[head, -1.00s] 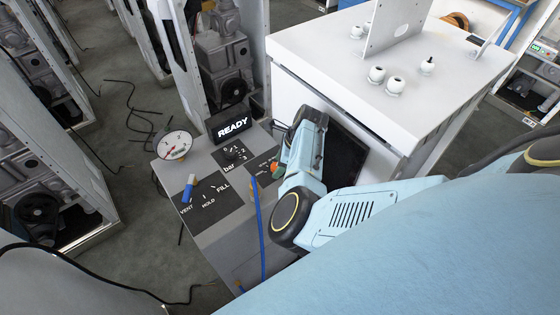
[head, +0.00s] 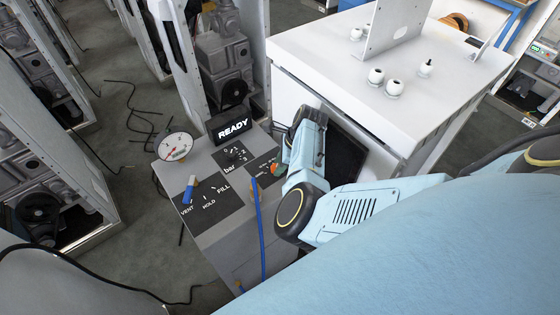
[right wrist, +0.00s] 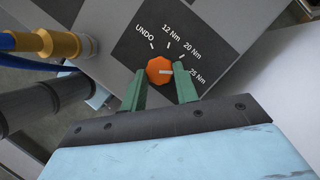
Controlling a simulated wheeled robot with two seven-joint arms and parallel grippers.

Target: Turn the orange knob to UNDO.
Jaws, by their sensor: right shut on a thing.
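The orange knob (right wrist: 158,69) sits on a black label plate marked UNDO, 12 Nm, 20 Nm and 25 Nm. Its white mark points right, toward the 25 Nm tick. UNDO is at the upper left of the knob. My right gripper (right wrist: 161,76) has its green fingers on either side of the knob and is shut on it. In the head view the knob (head: 274,169) is a small orange patch beside my right gripper (head: 279,167), partly hidden by it. My left gripper is not in view.
The grey console (head: 222,235) also carries a READY display (head: 232,125), a round gauge (head: 175,146), a bar dial (head: 233,154) and a blue-handled VENT/HOLD/FILL valve (head: 190,188). A blue hose (head: 260,230) runs close by. A white cabinet (head: 310,70) stands right behind my right arm.

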